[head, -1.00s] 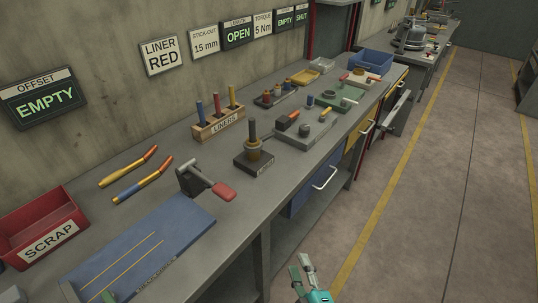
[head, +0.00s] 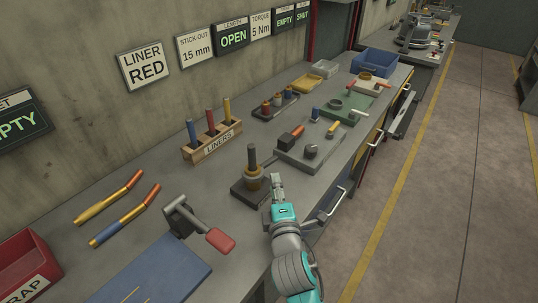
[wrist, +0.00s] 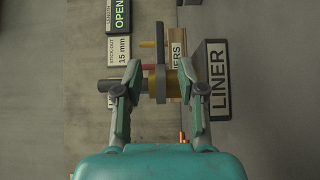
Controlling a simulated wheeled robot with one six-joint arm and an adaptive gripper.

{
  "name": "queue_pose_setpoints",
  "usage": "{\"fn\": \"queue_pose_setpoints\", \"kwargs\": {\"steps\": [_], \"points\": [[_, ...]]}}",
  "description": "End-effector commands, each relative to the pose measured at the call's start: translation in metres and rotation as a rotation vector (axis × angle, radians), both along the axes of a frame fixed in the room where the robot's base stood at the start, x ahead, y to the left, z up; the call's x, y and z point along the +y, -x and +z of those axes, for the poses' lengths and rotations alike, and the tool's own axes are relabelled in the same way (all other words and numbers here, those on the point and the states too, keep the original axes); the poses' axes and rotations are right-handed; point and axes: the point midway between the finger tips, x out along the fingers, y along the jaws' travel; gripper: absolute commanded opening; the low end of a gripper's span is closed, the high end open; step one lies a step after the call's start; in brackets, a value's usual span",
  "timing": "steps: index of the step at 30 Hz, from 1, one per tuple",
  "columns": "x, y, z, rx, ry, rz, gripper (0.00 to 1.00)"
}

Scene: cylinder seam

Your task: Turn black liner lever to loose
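The liner station (head: 250,190) is a dark block on the bench with a brass collar (head: 253,179) and an upright dark post (head: 252,157). Its black lever (head: 267,161) sticks out to the right from the collar. In the wrist view, which is turned sideways, the block's LINER label (wrist: 219,80) is at right. The lever (wrist: 160,84) shows as a dark bar in front of the brass collar. My gripper (head: 277,180) is just right of the station. In the wrist view my gripper (wrist: 159,85) is open, with the lever seen between its fingers; contact cannot be told.
A wooden LINERS rack (head: 213,145) with three coloured rods stands behind. A clamp with a red handle (head: 220,240) stands nearer on the bench. Wall signs read LINER RED (head: 146,66) and OPEN.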

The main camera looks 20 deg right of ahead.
Motion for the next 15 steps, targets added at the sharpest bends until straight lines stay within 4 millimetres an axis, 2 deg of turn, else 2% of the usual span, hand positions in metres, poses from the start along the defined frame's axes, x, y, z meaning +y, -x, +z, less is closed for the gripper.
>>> {"fn": "queue_pose_setpoints", "kwargs": {"steps": [15], "points": [[-0.013,-0.081,0.001,-0.002,-0.002,0.0,0.4]]}}
